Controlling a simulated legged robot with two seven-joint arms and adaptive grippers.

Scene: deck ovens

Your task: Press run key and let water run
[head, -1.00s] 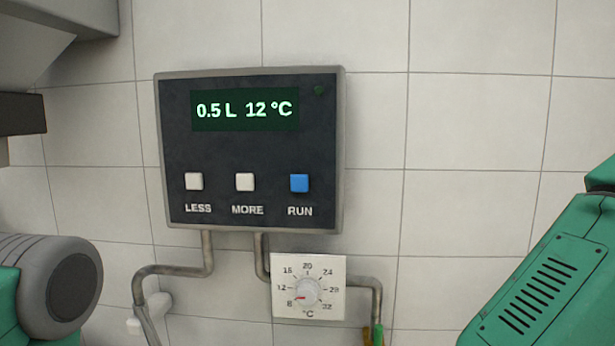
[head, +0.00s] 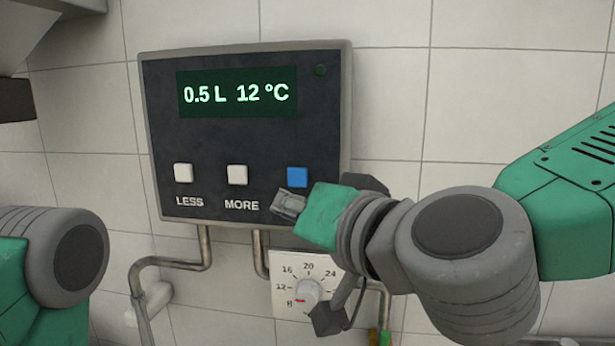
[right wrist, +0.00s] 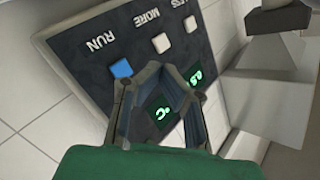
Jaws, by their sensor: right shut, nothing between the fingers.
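The dark water control panel (head: 210,135) is on the tiled wall, and its display (head: 237,94) reads 0.5 L 12 °C. The blue RUN key (head: 297,177) is at the right of its row; it also shows in the right wrist view (right wrist: 121,69). My right gripper (head: 286,204) is shut and empty, its tips just below the RUN key in the head view, covering the RUN label. In the wrist view its fingers (right wrist: 160,72) lie beside the key. I cannot tell if they touch the panel. My left gripper is out of view.
The white LESS key (head: 183,173) and MORE key (head: 237,175) are left of RUN. The small lamp (head: 320,71) looks dark. Below are metal pipes (head: 205,250) and a temperature dial (head: 307,292), partly covered by my right arm.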

